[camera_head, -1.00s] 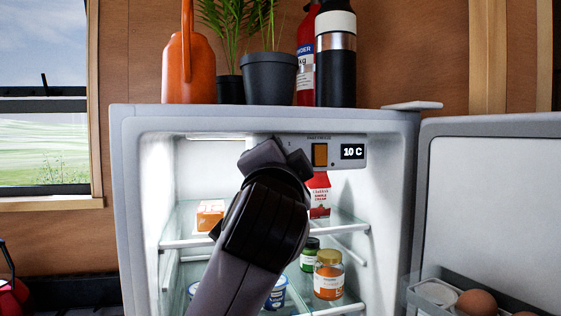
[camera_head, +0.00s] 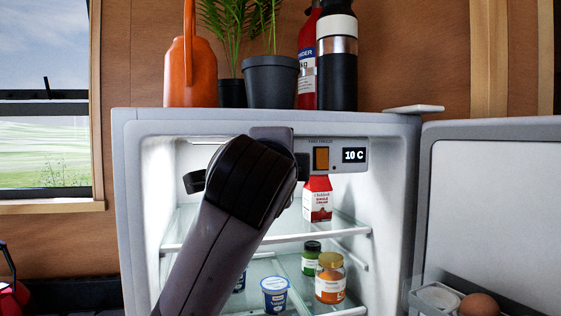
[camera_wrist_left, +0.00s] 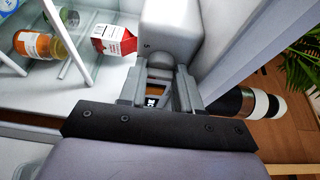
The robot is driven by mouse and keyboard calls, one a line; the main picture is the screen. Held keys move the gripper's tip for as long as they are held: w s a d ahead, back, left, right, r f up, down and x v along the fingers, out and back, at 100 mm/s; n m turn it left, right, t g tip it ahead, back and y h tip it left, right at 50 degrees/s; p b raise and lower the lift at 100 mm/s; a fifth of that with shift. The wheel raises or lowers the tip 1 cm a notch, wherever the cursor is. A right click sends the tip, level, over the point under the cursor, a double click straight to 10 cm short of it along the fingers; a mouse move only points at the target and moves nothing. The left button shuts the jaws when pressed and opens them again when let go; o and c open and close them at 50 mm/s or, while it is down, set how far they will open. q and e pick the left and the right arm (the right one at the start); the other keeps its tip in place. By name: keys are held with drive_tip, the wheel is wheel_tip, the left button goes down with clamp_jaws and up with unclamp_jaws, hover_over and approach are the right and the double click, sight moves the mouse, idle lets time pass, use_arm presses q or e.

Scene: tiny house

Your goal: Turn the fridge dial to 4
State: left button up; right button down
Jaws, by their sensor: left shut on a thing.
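The open fridge (camera_head: 130,190) has a control panel at its inside top, with an amber switch (camera_head: 321,158) and a display (camera_head: 354,155) reading 10 C. My left gripper (camera_wrist_left: 158,82) is at the left part of this panel. In the wrist view its fingers are shut on a rounded grey piece that appears to be the dial (camera_wrist_left: 161,66). In the head view my wrist hides the dial, so its setting cannot be read. My right gripper is in neither view.
A red cream carton (camera_head: 317,199) stands on the glass shelf just below the panel. Jars and yoghurt cups are lower down. The fridge door (camera_head: 490,220) is open at right. Plants, an orange watering can (camera_head: 190,70) and a flask (camera_head: 337,60) stand on top.

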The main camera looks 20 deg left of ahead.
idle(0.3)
use_arm(q)
drive_tip(key=o, duration=0.8)
drive_tip(key=shift+s, duration=0.1)
drive_tip(key=b+v, duration=0.2)
drive_tip(key=v, duration=0.5)
